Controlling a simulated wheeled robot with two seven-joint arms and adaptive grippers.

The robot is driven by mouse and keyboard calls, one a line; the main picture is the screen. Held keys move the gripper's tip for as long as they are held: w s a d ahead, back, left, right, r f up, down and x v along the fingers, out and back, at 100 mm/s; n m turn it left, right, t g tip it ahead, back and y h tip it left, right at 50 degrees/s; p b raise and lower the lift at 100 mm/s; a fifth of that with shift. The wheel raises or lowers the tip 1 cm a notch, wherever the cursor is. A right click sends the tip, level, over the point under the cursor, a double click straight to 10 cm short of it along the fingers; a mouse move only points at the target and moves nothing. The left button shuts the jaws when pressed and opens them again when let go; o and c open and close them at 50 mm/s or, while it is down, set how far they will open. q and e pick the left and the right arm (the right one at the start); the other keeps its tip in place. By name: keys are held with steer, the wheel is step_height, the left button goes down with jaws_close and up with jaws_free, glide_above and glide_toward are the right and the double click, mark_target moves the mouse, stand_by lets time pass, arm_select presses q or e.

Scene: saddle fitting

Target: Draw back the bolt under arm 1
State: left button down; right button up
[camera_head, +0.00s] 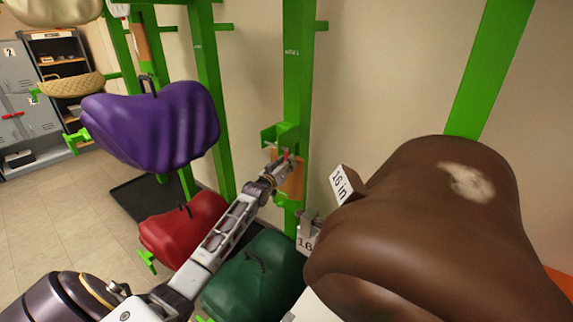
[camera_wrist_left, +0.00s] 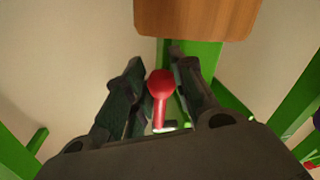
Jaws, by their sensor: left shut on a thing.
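My left gripper (camera_head: 277,168) reaches up to a green post just below a green bracket (camera_head: 282,135), which appears to be arm 1. In the left wrist view its two dark fingers (camera_wrist_left: 164,92) stand on either side of a red-knobbed bolt handle (camera_wrist_left: 161,84) and are shut on it. In the head view a bit of the red handle (camera_head: 286,154) shows at the fingertips. A brown wooden plate (camera_head: 294,178) hangs on the post beside the gripper, and it shows at the top of the left wrist view (camera_wrist_left: 196,15). My right gripper is not in view.
A large brown saddle (camera_head: 430,230) with a "16 in" tag (camera_head: 345,184) fills the right. Purple (camera_head: 155,122), red (camera_head: 180,228) and green (camera_head: 255,283) saddles sit on the left, around my left arm. Lockers (camera_head: 17,105) and a shelf stand at the back left.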

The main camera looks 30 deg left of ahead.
arm_select(q)
steer(key=d+p, duration=0.4)
steer(key=d, duration=0.5)
steer(key=shift+s+d+f, duration=0.2)
steer(key=shift+s+d, duration=0.1)
steer(key=shift+s, duration=0.15)
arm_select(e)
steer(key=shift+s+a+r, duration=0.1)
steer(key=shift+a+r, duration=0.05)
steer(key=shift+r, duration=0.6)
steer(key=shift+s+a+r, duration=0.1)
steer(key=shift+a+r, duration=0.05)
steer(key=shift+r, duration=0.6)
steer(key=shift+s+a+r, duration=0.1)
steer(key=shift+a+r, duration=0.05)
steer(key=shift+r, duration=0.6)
arm_select(q)
steer(key=c, duration=1.3)
jaws_free()
steer(key=shift+a, duration=0.1)
steer(key=shift+o, duration=0.2)
steer(key=s+d, duration=0.1)
steer(key=s, duration=1.1)
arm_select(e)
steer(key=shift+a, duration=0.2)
arm_select(q)
steer(key=shift+r, duration=0.1)
